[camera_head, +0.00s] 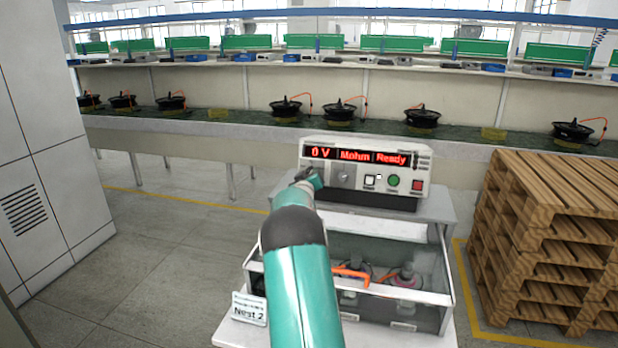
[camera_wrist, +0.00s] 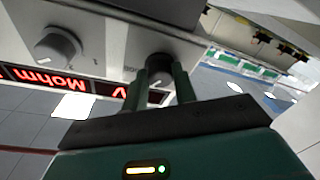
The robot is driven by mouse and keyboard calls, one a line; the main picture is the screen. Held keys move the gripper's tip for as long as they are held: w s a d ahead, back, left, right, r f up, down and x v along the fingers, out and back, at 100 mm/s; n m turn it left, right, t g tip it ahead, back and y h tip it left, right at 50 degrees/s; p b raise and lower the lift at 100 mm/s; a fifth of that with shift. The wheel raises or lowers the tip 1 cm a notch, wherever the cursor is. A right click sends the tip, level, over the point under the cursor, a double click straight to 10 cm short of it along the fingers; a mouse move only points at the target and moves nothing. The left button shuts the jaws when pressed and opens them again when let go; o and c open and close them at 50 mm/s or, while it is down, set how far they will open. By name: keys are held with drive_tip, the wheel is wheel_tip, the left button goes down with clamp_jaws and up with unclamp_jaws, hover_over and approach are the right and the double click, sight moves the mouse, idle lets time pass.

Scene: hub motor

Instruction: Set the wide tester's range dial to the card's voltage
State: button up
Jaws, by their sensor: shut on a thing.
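The wide tester (camera_head: 345,150) stands on a cart, its red display reading "0 V", "Mohm" and "Ready". My gripper (camera_head: 308,178) is at the left end of its front panel. In the wrist view my gripper (camera_wrist: 161,88) has its two fingers on either side of the range dial (camera_wrist: 158,67), shut on it. The dial's pointer and scale are mostly hidden. The card (camera_head: 250,309) stands at the cart's front left; "Nest 2" is legible, but its upper lines are too small to read.
A second knob (camera_head: 343,175) sits right of the dial, then white, green and red buttons. A clear-covered box (camera_head: 430,285) with orange leads is below the tester. Stacked pallets (camera_head: 545,240) stand right, a grey cabinet (camera_head: 45,130) left. A long bench runs behind.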

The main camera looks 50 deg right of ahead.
drive_tip(key=n+y, duration=0.1)
drive_tip(key=n, duration=0.2)
drive_tip(key=n+t, duration=0.1)
drive_tip(key=n, duration=0.2)
drive_tip(key=shift+s+d+r+n+y, duration=0.1)
drive_tip(key=shift+s+n+y, duration=0.05)
drive_tip(key=shift+n+y, duration=0.25)
drive_tip(key=o, duration=1)
drive_tip(key=shift+c, duration=0.2)
drive_tip(key=v, duration=1.3)
drive_tip(key=shift+s+a, duration=0.2)
drive_tip(key=shift+a, duration=0.15)
drive_tip(key=shift+r, duration=0.1)
